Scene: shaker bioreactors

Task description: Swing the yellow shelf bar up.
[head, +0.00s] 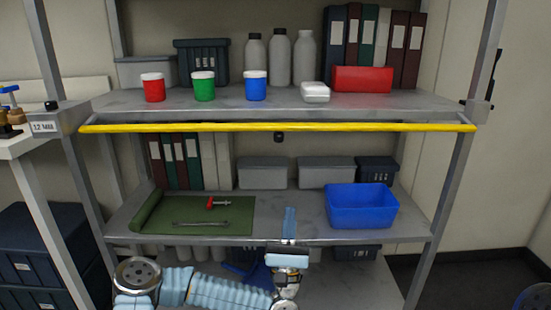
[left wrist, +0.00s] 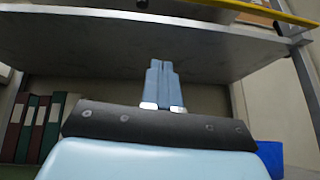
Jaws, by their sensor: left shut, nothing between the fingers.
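The yellow shelf bar (head: 280,127) runs level across the front of the upper shelf, just below its front edge, from the left post to the right post. It also shows at the top right of the left wrist view (left wrist: 270,12). My left gripper (head: 289,212) is in front of the lower shelf, pointing up, below the bar and apart from it. Its fingers are together and empty, as the left wrist view (left wrist: 162,68) also shows. My right gripper is not in view.
The lower shelf (head: 270,222) holds a green mat (head: 190,214) with small tools and a blue bin (head: 361,206). Open space lies between gripper and bar.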

